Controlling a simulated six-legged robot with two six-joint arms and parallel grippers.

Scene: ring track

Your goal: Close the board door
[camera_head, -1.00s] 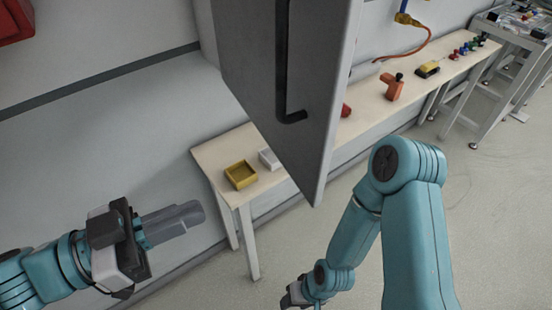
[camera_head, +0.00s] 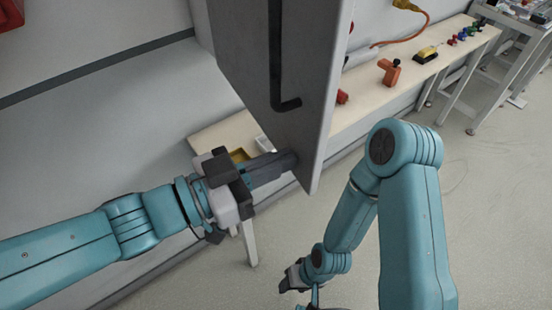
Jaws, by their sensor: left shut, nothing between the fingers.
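The grey board door (camera_head: 315,85) stands open, jutting out toward me in the upper middle of the view. A black bar handle (camera_head: 275,70) runs down its left face and bends right at the bottom. My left gripper (camera_head: 290,160) is shut and empty, with its fingertips at the lower part of the door's left face, below the handle. I cannot tell whether they touch it. My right gripper (camera_head: 290,278) hangs low at the bottom middle, apart from the door and partly cut off; its fingers are too small to judge.
A long pale table (camera_head: 440,50) runs behind the door along the wall. It bears a yellow tray (camera_head: 238,155), partly hidden by my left gripper, an orange tool (camera_head: 390,71) and a yellow-black item (camera_head: 427,54).

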